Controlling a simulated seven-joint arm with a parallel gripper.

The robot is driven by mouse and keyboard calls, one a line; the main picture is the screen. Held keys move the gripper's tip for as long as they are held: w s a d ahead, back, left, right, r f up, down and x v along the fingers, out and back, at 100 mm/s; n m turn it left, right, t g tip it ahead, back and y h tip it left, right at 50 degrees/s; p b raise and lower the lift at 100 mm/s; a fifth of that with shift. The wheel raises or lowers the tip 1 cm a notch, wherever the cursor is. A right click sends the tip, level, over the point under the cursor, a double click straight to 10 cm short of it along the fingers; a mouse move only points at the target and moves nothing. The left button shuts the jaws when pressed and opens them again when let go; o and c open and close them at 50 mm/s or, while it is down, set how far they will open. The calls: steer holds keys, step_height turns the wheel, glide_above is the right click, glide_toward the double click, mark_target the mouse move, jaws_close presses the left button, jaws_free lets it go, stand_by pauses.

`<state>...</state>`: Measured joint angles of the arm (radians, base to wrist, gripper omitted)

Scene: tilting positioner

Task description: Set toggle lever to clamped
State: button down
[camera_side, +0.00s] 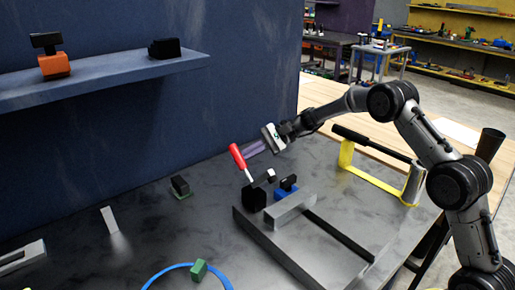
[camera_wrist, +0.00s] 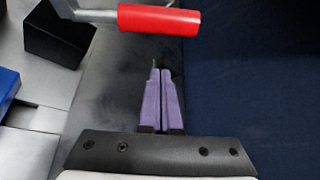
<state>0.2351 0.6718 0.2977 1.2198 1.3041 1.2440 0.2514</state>
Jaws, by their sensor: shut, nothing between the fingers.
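The toggle lever's red handle (camera_side: 238,157) stands up and leans to the left in the side view, on a metal arm above a black clamp base (camera_side: 254,198). The black base (camera_wrist: 58,34) is at the upper left there. My gripper (camera_side: 248,152) is shut and empty, with its purple fingers close to the red handle in the side view. In the wrist view the fingertips (camera_wrist: 158,70) point at the handle and look apart from it.
A blue block (camera_side: 287,184) and a grey bar (camera_side: 290,208) are beside the clamp on the grey frame (camera_side: 262,240). A yellow bracket with a black bar (camera_side: 375,145) stands to the right. A blue wall (camera_side: 130,130) rises behind the table.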

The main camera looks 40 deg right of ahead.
steer(key=shift+s+a+r, duration=0.4)
steer(key=shift+s+r, duration=0.2)
steer(key=shift+r, duration=0.1)
steer(key=shift+s+a+r, duration=0.35)
steer(key=shift+s+r, duration=0.2)
steer(key=shift+r, duration=0.15)
steer(key=shift+s+r+n, duration=0.15)
steer(key=shift+r+n, duration=0.1)
steer(key=shift+n, duration=0.05)
steer(key=shift+s+r+t, duration=0.15)
steer(key=shift+r+t, duration=0.05)
steer(key=shift+t, duration=0.1)
steer(key=s+r+n+t+y, duration=0.2)
steer(key=s+r+n+t, duration=0.1)
steer(key=s+n, duration=0.3)
steer(key=shift+s+y, duration=0.2)
steer(key=shift+y, duration=0.1)
steer(key=shift+s+t, duration=0.1)
steer(key=shift+t, duration=0.2)
